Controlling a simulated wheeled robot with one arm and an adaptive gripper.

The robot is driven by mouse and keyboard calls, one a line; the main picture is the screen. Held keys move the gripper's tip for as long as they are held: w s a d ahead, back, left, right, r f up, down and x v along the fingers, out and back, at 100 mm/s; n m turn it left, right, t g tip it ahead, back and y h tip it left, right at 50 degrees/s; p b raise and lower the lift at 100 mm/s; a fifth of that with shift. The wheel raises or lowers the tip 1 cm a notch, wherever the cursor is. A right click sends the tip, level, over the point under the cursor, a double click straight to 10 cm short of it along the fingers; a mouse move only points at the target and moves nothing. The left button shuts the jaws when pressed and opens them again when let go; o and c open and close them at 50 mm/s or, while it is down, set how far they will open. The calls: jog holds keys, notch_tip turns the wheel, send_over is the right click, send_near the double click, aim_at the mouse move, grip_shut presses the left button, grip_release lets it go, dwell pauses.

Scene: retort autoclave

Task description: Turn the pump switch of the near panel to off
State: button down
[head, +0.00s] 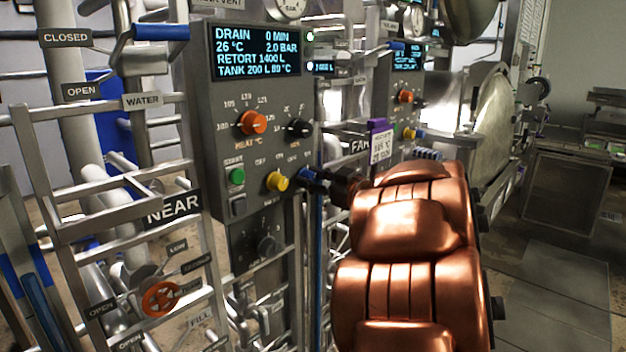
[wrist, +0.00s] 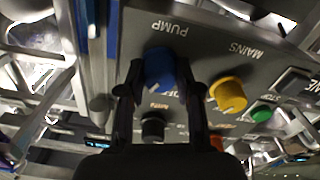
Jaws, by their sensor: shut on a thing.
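The near panel (head: 262,92) is a grey upright box beside the NEAR label (head: 172,208) in the head view. Its pump switch is a blue knob (head: 306,182) at the lower right edge. In the wrist view, which is upside down, the blue knob (wrist: 159,66) sits beside the word PUMP. My gripper (wrist: 161,74) has one black finger on each side of the knob and is shut on it. In the head view my gripper (head: 318,182) reaches the knob from the right.
A yellow MAINS knob (wrist: 229,95) is close beside one finger. A black knob (wrist: 153,128) and a green START button (head: 237,176) are nearby. The panel's display (head: 256,52) reads DRAIN, 2.0 BAR. A second panel (head: 398,85) stands behind. Pipes and rails crowd the left.

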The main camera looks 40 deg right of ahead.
jog(key=n+b, duration=0.4)
jog(key=n, duration=0.1)
jog(key=shift+f+b, duration=0.25)
jog(key=shift+b, duration=0.1)
jog(key=n+b, duration=0.3)
jog(key=n, duration=0.1)
jog(key=shift+n, duration=0.3)
jog(key=shift+r+n+b, duration=0.15)
jog(key=shift+n+b, duration=0.9)
jog(key=shift+n, duration=0.05)
jog(key=c, duration=0.8)
grip_release()
